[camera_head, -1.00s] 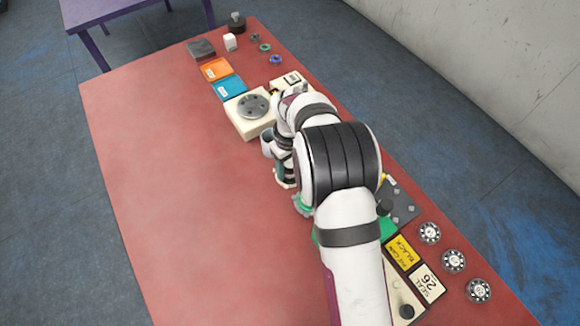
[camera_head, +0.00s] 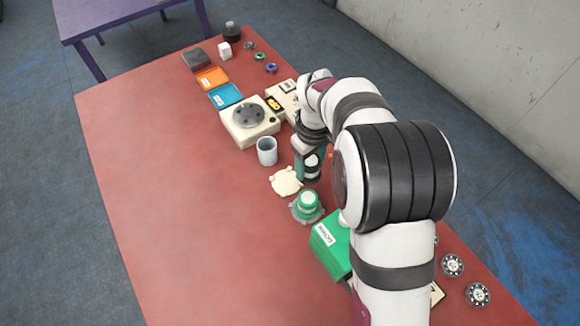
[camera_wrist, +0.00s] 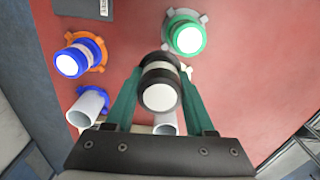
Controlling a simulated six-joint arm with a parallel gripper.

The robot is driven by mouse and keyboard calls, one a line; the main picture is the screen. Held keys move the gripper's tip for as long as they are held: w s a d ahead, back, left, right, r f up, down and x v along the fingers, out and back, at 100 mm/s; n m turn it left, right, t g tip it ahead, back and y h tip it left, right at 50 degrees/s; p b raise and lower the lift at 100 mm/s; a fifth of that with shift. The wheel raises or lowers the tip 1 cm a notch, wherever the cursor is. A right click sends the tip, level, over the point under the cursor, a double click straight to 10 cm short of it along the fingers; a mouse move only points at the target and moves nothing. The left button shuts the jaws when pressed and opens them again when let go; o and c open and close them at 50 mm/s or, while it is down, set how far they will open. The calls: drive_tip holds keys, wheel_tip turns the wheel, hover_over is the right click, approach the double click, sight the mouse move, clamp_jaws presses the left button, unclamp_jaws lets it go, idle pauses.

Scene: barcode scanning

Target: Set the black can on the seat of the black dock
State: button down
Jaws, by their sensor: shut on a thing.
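My gripper (camera_wrist: 160,95) is shut on the black can (camera_wrist: 159,90). The can has a pale band and a white end, and sits between the two teal fingers. In the head view the can (camera_head: 313,163) is at the gripper, right of an empty cream dock (camera_head: 286,182). I cannot make out the black dock in either view; the arm hides part of the table. A green can stands on a grey dock (camera_head: 293,218); in the wrist view the green can (camera_wrist: 188,38) is ahead and right of the held can.
A blue can (camera_wrist: 73,62) stands on an orange dock (camera_wrist: 98,50) in the wrist view. A grey cup (camera_head: 267,150) and a cream turntable box (camera_head: 236,128) are left of my gripper. A green box (camera_head: 328,243) is nearer. The table's left side is clear.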

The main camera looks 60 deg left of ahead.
drive_tip(key=w+d+r+m, duration=0.4)
drive_tip(key=w+d+r, duration=0.25)
drive_tip(key=d, duration=0.45)
drive_tip(key=w+d+r+m, duration=0.5)
drive_tip(key=w+d+r, duration=0.15)
drive_tip(key=d, duration=0.45)
drive_tip(key=w+d+r+m, duration=0.1)
drive_tip(key=d+r+m, duration=0.15)
drive_tip(key=d, duration=0.45)
drive_tip(key=d+r+m, duration=0.2)
drive_tip(key=d+m, duration=0.2)
drive_tip(key=d, duration=0.4)
drive_tip(key=a+f+n, duration=0.5)
drive_tip(key=a+f, duration=0.1)
drive_tip(key=a+f+n, duration=0.4)
drive_tip(key=a+f, duration=0.3)
drive_tip(key=a+f+n, duration=0.5)
drive_tip(key=a+f, duration=0.1)
drive_tip(key=f, duration=0.1)
drive_tip(key=shift+s+a+n, duration=0.15)
drive_tip(key=shift+a+n, duration=0.05)
drive_tip(key=shift+n, duration=0.15)
drive_tip(key=shift+a+f, duration=0.15)
drive_tip(key=shift+f, duration=0.95)
drive_tip(key=shift+a+f, duration=0.1)
drive_tip(key=shift+f, duration=0.95)
drive_tip(key=shift+f, duration=0.1)
